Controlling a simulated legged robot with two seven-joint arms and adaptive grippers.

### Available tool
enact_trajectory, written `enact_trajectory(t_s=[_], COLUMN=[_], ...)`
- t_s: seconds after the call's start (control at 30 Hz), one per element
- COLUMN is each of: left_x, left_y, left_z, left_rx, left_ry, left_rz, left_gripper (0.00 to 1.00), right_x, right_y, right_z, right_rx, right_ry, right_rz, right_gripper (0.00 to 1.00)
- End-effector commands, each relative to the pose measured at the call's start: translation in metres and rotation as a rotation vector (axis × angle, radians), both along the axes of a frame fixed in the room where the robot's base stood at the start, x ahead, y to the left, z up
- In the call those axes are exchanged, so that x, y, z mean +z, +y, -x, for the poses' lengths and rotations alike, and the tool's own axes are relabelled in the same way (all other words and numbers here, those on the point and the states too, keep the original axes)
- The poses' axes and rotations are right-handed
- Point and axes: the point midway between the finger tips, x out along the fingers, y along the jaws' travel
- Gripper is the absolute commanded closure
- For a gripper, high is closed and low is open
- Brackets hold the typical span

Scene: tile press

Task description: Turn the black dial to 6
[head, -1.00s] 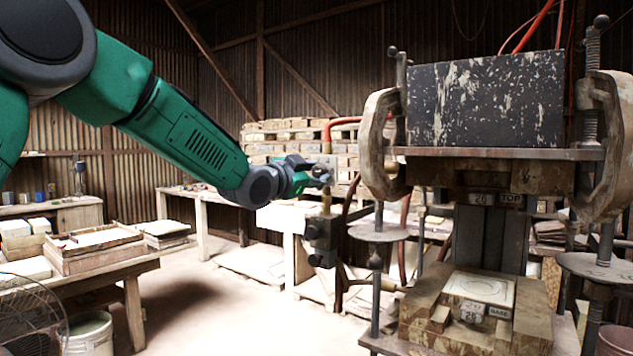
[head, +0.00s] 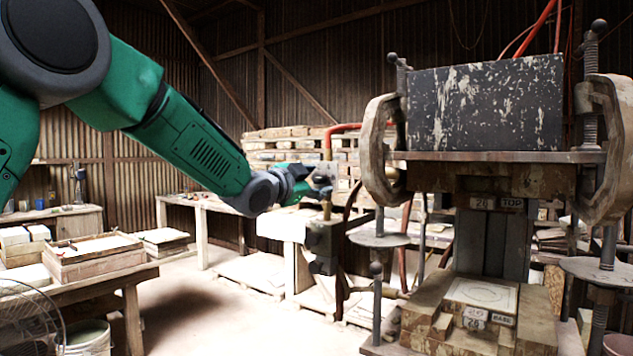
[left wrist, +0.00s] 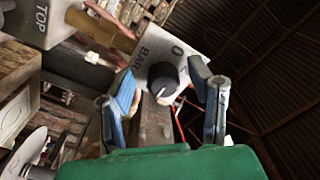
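The black dial (left wrist: 163,78) shows in the left wrist view, a round knob with a pale mark on its edge, on a light plate (left wrist: 148,50) printed with "BAR", "0" and "2". My left gripper (left wrist: 162,69) is open, with one blue finger on each side of the dial and gaps between them and it. I cannot tell how deep the fingertips reach. In the head view, my left gripper (head: 318,187) is at the valve post left of the press, where it hides the dial. My right gripper is not in view.
The press (head: 480,155) stands at the right, with a clamp bracket (head: 378,150) on its near left side. A red hose (head: 345,122) rises behind the post. A wooden bench (head: 140,272) with trays is at the left. The floor between is mostly clear.

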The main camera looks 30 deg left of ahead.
Motion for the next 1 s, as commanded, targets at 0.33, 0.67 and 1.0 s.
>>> enact_trajectory(t_s=[0.33, 0.67, 1.0], left_x=[0.002, 0.000, -0.004], left_y=[0.000, 0.008, 0.015], left_z=[0.004, 0.063, 0.112], left_rx=[0.000, 0.000, -0.001], left_ry=[-0.004, -0.004, 0.000], left_rz=[0.002, 0.003, 0.002], left_gripper=[0.52, 0.52, 0.52], right_x=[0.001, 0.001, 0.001], right_y=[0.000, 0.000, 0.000], right_z=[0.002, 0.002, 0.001], right_rx=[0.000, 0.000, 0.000], right_ry=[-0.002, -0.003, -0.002], right_rz=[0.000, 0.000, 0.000], right_gripper=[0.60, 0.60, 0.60])
